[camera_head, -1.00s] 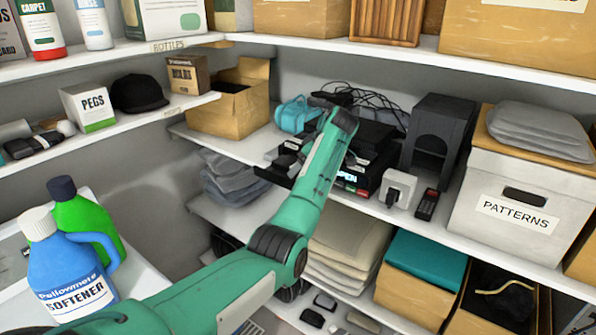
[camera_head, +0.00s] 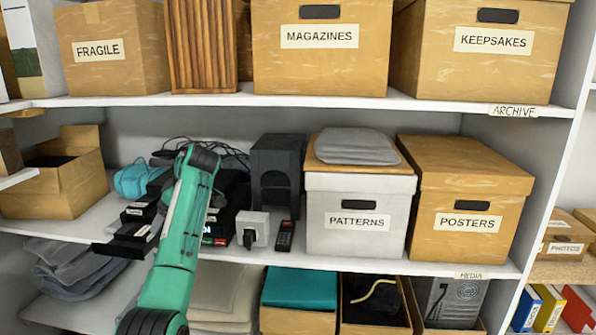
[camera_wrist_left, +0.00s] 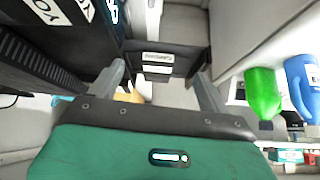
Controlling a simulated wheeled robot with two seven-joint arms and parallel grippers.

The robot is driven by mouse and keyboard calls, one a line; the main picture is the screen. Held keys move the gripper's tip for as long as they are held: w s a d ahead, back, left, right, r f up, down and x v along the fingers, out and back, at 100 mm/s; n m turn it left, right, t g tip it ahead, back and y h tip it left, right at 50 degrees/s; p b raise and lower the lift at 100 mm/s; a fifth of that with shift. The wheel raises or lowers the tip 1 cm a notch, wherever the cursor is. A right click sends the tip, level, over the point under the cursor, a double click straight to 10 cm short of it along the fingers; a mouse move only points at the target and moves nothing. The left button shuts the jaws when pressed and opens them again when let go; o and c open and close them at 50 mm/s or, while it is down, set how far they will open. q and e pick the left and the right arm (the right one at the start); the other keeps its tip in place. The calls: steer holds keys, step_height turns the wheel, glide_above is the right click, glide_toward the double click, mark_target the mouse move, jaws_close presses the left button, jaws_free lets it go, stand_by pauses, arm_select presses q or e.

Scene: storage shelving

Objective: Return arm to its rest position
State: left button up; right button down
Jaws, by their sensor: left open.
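My left arm (camera_head: 178,235) reaches up from the bottom left in the head view, in front of the middle shelf, and its wrist is by the black devices there. My right gripper is not in view.
On the middle shelf, dark cases (camera_head: 138,212), a white plug device (camera_head: 252,228), a black unit (camera_head: 276,170) and the patterns box (camera_head: 345,235) stand near the arm. The upper shelf edge (camera_head: 230,99) runs above it. Green (camera_wrist_left: 262,92) and blue (camera_wrist_left: 301,82) bottles show in the wrist view.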

arm_select(q)
steer(key=s+d+f+m+h, duration=0.1)
steer(key=s+f+m, duration=0.25)
steer(key=f, duration=0.65)
steer(key=s+f+m, duration=0.2)
steer(key=s+f, duration=0.3)
steer(key=f, duration=0.4)
steer(key=s+d+f+m+t+h, duration=0.2)
steer(key=s+d+f+m, duration=0.2)
steer(key=s+f, duration=0.8)
steer(key=s+d+f+m+h, duration=0.15)
steer(key=s+d+m, duration=0.25)
steer(key=s, duration=1.1)
steer(key=s+d+m+h, duration=0.3)
steer(key=s+d+m, duration=0.2)
steer(key=s, duration=1)
step_height(320, 180, down, 31)
steer(key=g, duration=0.1)
steer(key=s+a+f+g, duration=0.1)
steer(key=s+a+f, duration=0.2)
steer(key=s+f, duration=1.6)
steer(key=shift+a+f, duration=0.2)
steer(key=shift+f, duration=0.1)
